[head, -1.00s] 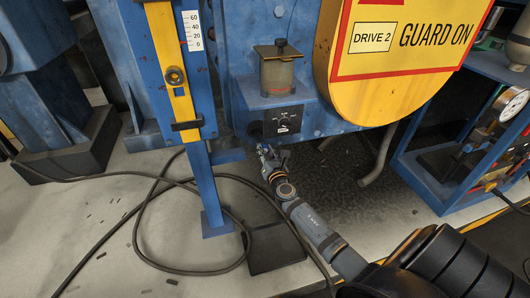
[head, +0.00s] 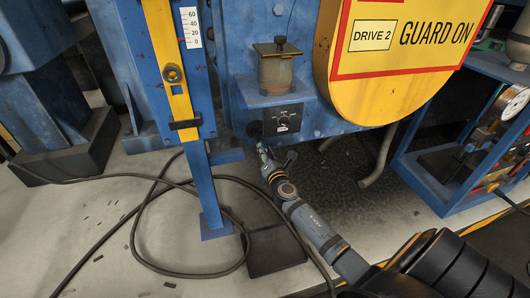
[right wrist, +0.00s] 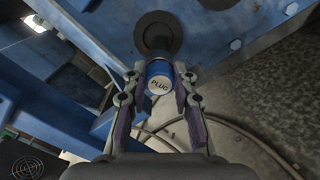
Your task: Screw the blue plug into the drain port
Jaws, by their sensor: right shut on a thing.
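In the head view my right gripper (head: 266,152) is just below the dark round drain port (head: 255,130) on the blue machine's lower face. In the right wrist view the port (right wrist: 154,27) is a dark ring straight ahead of the plug. The plug's far end overlaps the port, and I cannot tell whether it is in the hole. My left gripper is not in view.
A blue post (head: 207,185) stands left of the port. A small box with a knob (head: 283,119) is to the port's right. A black cable (head: 140,220) loops over the floor, near a dark flat plate (head: 274,250). A yellow guard (head: 370,100) hangs above right.

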